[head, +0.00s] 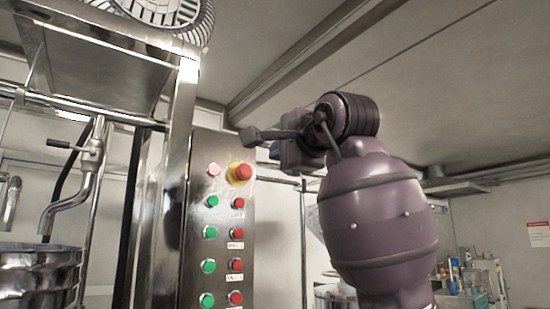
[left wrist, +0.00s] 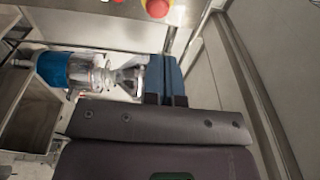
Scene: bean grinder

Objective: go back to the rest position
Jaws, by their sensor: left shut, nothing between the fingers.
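My left gripper (head: 250,135) is up in the middle of the head view, at the end of my raised purple arm. I cannot tell the gap in depth, but no contact shows. The red button also shows at the top of the left wrist view (left wrist: 157,7). My right gripper is not in view.
A steel control panel (head: 222,240) with green and red buttons stands left of my arm. A steel frame (head: 178,150) and metal vessel (head: 38,275) are further left. Bottles (head: 470,275) stand at the far right. The space above my arm, below the ceiling, looks clear.

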